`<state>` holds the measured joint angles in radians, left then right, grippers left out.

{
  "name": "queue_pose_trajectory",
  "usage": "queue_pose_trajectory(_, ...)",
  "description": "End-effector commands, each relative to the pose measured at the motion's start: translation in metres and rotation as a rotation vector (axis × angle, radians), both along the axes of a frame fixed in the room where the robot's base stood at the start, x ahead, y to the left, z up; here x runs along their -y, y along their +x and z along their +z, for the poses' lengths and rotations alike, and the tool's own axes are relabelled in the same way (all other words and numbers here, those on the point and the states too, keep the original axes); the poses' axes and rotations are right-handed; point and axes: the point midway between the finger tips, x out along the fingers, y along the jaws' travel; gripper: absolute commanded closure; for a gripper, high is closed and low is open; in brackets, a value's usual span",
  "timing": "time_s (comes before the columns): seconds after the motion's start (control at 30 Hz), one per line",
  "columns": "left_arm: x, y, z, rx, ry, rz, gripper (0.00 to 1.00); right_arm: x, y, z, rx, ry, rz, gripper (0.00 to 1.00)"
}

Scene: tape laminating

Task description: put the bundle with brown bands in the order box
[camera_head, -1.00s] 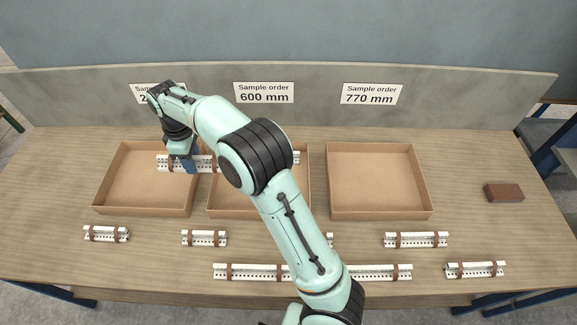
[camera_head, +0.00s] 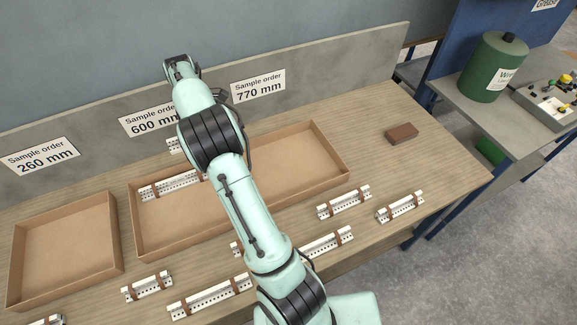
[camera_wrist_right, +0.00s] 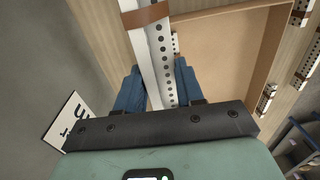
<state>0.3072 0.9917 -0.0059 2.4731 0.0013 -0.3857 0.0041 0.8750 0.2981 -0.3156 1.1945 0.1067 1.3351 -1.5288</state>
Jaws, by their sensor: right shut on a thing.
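My right gripper (camera_wrist_right: 158,92) is shut on a white perforated bundle (camera_wrist_right: 155,50) with a brown band, seen in the right wrist view. In the head view my arm hides this gripper. A white end of a bundle (camera_head: 173,146) shows left of my arm, behind the boxes and below the 600 mm label; it appears to be the held one. Another white bundle with brown bands (camera_head: 165,187) lies in the middle box (camera_head: 140,232), near its back wall. The right part of the boxes (camera_head: 337,150), below the 770 mm label, shows no bundle. My left gripper is out of view.
The left box (camera_head: 65,250) is empty. Several banded bundles lie along the front of the table, such as one front left (camera_head: 210,297) and one at right (camera_head: 400,206). A brown block (camera_head: 401,133) sits at the right. A side table holds a green canister (camera_head: 490,72).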

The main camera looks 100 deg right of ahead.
Motion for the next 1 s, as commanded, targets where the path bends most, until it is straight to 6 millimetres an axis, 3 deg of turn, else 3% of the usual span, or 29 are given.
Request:
queue_pose_trajectory(0.03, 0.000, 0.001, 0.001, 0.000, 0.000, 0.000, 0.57, 0.009, -0.017, 0.004, -0.002, -0.002, -0.009, 1.00)
queue_pose_trajectory(0.3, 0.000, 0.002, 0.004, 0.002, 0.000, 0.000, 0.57, 0.040, -0.098, 0.021, -0.005, 0.006, -0.007, 1.00)
queue_pose_trajectory(0.6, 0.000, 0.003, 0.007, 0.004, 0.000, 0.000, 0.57, 0.056, -0.185, 0.048, -0.007, 0.013, 0.004, 1.00)
queue_pose_trajectory(0.8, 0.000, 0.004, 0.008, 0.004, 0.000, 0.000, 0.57, 0.057, -0.220, 0.060, -0.007, 0.018, 0.014, 1.00)
queue_pose_trajectory(1.0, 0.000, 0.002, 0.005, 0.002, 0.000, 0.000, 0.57, 0.057, -0.230, 0.053, -0.006, 0.022, 0.019, 1.00)
